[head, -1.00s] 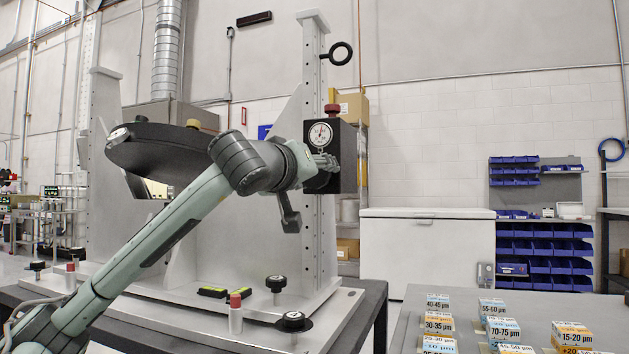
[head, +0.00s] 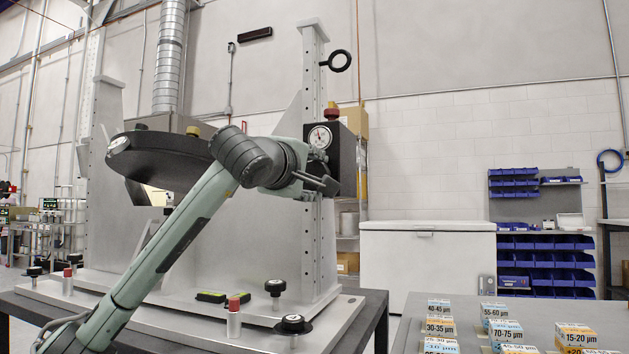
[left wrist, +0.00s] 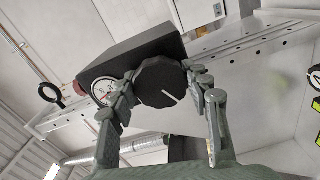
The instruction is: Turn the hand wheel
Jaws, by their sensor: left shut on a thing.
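The hand wheel (left wrist: 165,82) is a dark faceted knob with a white line on its face, on a black box (head: 347,160) on the upright post. My left gripper (left wrist: 161,84) is shut on the hand wheel, with fingers on either side of its rim. In the head view, my left gripper (head: 322,184) reaches the box's front, and its fingers and wrist hide the wheel there. A white dial gauge (head: 320,136) with a red needle sits just above the fingers; it also shows in the left wrist view (left wrist: 102,92). My right gripper is out of view.
A large dark disc (head: 160,155) stands left of the post, behind my left arm. Black knobs (head: 293,323) and a red-topped post (head: 234,318) stand on the fixture's base. Labelled boxes (head: 505,333) cover the right table.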

